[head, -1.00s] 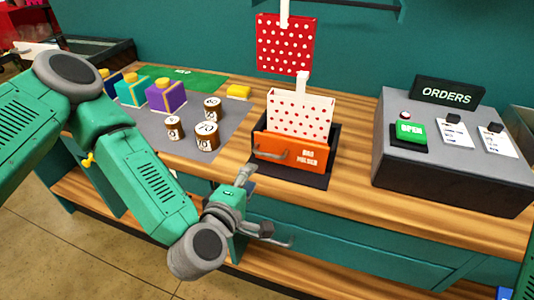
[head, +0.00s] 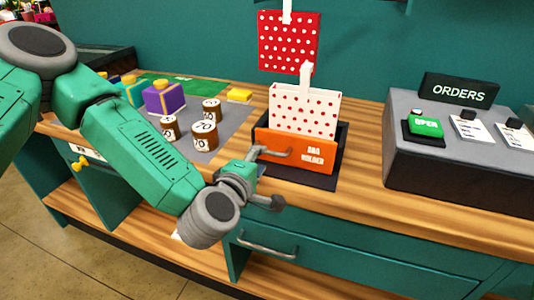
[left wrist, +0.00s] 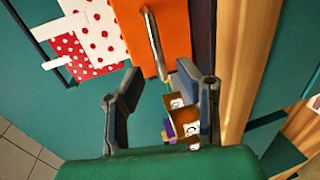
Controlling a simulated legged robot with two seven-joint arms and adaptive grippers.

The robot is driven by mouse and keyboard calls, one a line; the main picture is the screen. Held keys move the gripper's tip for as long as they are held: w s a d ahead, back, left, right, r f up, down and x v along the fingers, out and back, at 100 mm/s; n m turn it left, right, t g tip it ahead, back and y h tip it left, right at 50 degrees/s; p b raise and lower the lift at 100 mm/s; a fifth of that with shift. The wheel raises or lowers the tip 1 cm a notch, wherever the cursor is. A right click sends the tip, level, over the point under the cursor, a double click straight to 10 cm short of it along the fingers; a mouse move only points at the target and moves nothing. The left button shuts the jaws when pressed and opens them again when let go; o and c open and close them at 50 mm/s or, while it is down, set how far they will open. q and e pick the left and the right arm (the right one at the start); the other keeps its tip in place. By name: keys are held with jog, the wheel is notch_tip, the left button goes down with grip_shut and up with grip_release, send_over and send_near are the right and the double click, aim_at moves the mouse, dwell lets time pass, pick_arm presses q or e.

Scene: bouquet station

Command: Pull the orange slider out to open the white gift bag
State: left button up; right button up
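The white gift bag with red dots (head: 303,108) stands upright in a dark holder (head: 341,140) on the wooden counter. The orange slider (head: 310,150) covers the bag's lower front and bears a grey bar handle (head: 276,152). My left gripper (head: 268,178) is in front of the slider, close to the handle. In the left wrist view, its two fingers (left wrist: 160,72) are apart with nothing between them. The handle (left wrist: 153,45) lies just beyond the fingertips, in line with the gap. Contact cannot be told. My right gripper is not in view.
A red dotted bag (head: 289,42) hangs on the teal wall behind. Several brown jars (head: 204,137) and a purple box (head: 165,97) stand on a grey mat to the left. An orders console (head: 450,165) is on the right. A drawer with a handle (head: 267,247) is below the counter.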

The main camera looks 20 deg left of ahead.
aim_at(294, 150)
pick_arm(q)
jog(key=x, duration=0.5)
